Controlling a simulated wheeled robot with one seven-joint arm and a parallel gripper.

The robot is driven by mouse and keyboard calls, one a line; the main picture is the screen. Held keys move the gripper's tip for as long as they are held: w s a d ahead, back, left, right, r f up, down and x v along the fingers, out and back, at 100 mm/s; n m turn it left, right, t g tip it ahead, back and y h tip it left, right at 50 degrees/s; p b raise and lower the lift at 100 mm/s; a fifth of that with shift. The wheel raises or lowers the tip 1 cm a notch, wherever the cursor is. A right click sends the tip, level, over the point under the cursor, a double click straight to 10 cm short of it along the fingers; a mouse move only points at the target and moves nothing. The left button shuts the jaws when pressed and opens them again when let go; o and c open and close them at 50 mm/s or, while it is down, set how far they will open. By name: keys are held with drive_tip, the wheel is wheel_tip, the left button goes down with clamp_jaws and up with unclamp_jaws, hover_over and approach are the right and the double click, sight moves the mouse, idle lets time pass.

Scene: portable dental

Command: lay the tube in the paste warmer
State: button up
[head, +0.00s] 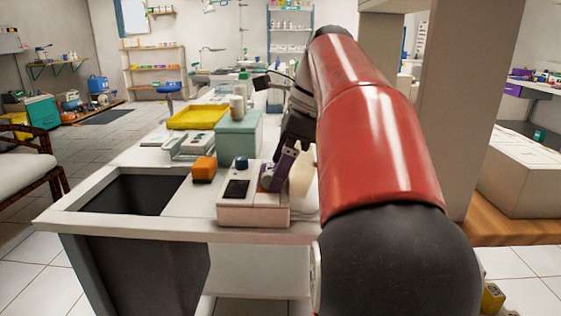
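The paste warmer (254,207) appears to be the pale pinkish box at the near edge of the white counter, with a dark panel and a blue knob on top. A purple, tube-like piece (282,166) stands tilted at its right side, its lower end at or just above the warmer's top. I cannot tell whether it touches or sits inside. My gripper (289,153) is the dark part at its upper end, beside or around it. My red arm comes down from the right and hides much of the gripper, so its fingers cannot be made out.
A yellow tray (198,117) lies farther back. A dark opening (133,193) is at the counter's left. A pale pillar (445,110) rises right of my arm.

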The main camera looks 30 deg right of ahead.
drive_tip(key=p+v, duration=0.2)
drive_tip(key=v, duration=0.5)
drive_tip(key=shift+s+d+r+p, duration=0.1)
drive_tip(key=shift+d+r+p, duration=0.05)
drive_tip(key=shift+r+p, duration=0.2)
